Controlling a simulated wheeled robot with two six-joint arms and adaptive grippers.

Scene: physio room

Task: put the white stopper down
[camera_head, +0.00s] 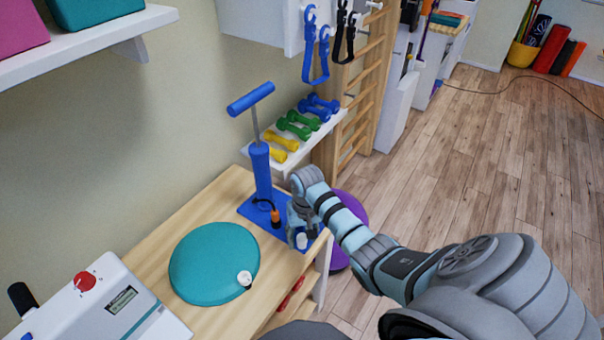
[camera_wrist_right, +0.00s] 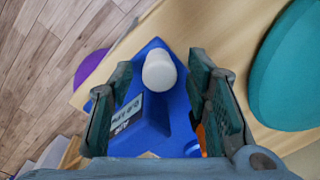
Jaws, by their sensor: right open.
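The white stopper (camera_head: 302,241) is a small rounded white piece at the blue base of the pump (camera_head: 261,170), near the right corner of the wooden table. In the right wrist view the stopper (camera_wrist_right: 159,71) lies between the two fingers, with a gap on each side. My right gripper (camera_head: 300,224) is open around it and points down over the blue base (camera_wrist_right: 178,106). Whether the stopper's underside rests on the base is hard to tell. My left gripper is not in view.
A teal disc cushion (camera_head: 207,262) with a small white valve (camera_head: 244,279) lies on the wooden table (camera_head: 190,215). A white device (camera_head: 100,303) stands at lower left. Dumbbells (camera_head: 297,125) sit on a shelf behind the pump. A purple ball (camera_head: 352,207) is beyond the table's right edge.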

